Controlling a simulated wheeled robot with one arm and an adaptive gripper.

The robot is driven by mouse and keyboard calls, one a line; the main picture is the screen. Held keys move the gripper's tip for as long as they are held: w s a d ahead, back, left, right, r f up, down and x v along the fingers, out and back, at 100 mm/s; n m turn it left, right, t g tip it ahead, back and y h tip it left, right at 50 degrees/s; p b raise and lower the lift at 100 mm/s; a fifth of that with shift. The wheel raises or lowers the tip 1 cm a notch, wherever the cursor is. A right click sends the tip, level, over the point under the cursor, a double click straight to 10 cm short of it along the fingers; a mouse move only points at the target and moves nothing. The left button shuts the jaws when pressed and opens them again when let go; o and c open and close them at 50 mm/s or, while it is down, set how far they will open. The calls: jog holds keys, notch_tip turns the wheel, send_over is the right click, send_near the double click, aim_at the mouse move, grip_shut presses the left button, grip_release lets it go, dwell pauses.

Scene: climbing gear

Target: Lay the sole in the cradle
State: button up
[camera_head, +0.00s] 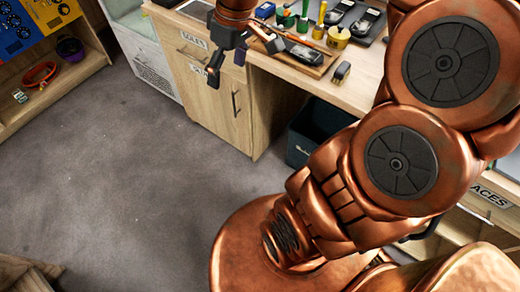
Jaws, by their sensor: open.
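My gripper (241,64) is open over the front left part of the workbench (352,92), one dark finger pointing down past the bench edge and the other toward the tray. Nothing shows between the fingers. A dark, flat, sole-like piece (306,53) lies in a shallow wooden tray (313,70) just right of my gripper. Two more dark sole-shaped pieces (367,22) lie in a dark holder at the back of the bench; I cannot tell for certain which piece is the sole or whether that holder is the cradle. My gripper hides part of the tray.
Green-handled tools (285,17) and a yellow pot (338,37) crowd the bench behind the tray. A small brush-like block (341,72) stands near the front edge. A dark bin (312,130) is below. Wooden shelving (80,72) is at left. The grey floor (130,180) is clear.

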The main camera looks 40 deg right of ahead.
jog(key=s+a+f+m+g+h, duration=0.1)
jog(key=s+a+f+m, duration=0.1)
jog(key=s, duration=0.7)
jog(key=s+a+f+m+g+h, duration=0.1)
jog(key=s+f, duration=0.4)
jog(key=s, duration=0.5)
jog(key=a+m+g, duration=0.1)
jog(key=a, duration=0.1)
jog(key=shift+a+f, duration=0.15)
jog(key=shift+a, duration=0.2)
jog(key=shift+d, duration=0.1)
